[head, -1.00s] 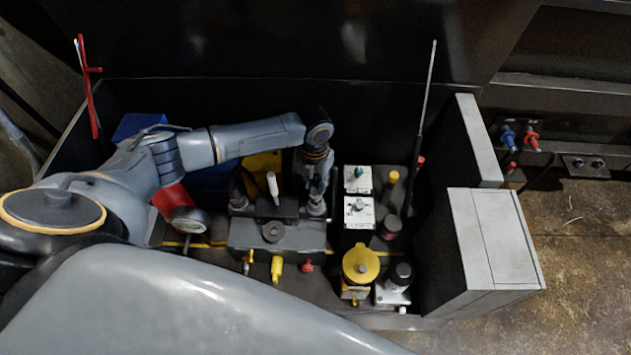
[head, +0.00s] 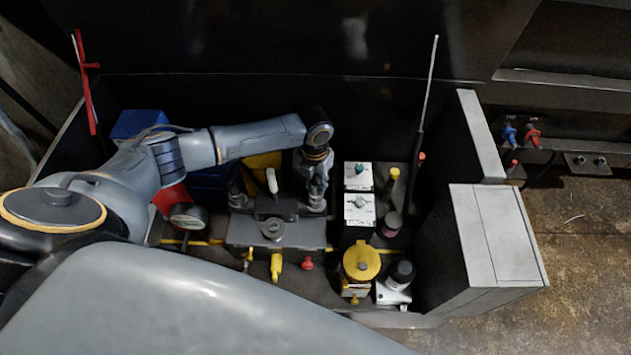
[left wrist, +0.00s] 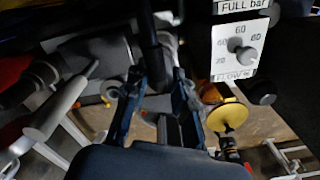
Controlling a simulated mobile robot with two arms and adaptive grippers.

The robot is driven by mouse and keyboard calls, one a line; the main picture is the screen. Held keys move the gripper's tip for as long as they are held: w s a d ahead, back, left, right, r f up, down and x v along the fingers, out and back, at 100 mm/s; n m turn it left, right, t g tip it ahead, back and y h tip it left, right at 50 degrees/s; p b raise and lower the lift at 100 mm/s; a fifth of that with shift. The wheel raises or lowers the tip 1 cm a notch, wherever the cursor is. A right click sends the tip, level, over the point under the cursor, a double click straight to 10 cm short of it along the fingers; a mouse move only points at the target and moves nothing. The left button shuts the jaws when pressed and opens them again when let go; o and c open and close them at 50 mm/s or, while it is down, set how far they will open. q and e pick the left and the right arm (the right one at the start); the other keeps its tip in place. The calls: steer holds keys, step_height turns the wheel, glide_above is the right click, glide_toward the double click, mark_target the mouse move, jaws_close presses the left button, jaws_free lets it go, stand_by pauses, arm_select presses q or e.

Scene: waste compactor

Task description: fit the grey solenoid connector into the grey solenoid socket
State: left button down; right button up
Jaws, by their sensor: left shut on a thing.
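My left gripper (head: 316,200) points down at the right end of the dark valve block (head: 290,234). It also shows in the left wrist view (left wrist: 158,112), its two blue-grey fingers closed around a small grey piece, which I take to be the grey solenoid connector (left wrist: 160,103). A dark cable or post (left wrist: 148,45) runs up from between the fingers. The grey solenoid socket cannot be made out; the gripper and the held piece cover that spot. I cannot tell whether the connector touches the socket. My right gripper is not in view.
A white lever (head: 272,181) stands on the block just left of the gripper. White dial boxes (head: 359,210) stand close on the right, with a yellow-topped unit (head: 361,262) in front. A pressure gauge (head: 188,217) is at the left. A thin tall rod (head: 427,95) rises at the right.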

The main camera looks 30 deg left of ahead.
arm_select(q)
steer(key=shift+f+b, duration=0.45)
steer(key=shift+f, duration=0.35)
steer(key=c, duration=1)
jaws_free()
steer(key=shift+r, duration=0.1)
steer(key=shift+c, duration=0.5)
step_height(320, 180, up, 7)
steer(key=p, duration=0.6)
steer(key=shift+p, duration=0.35)
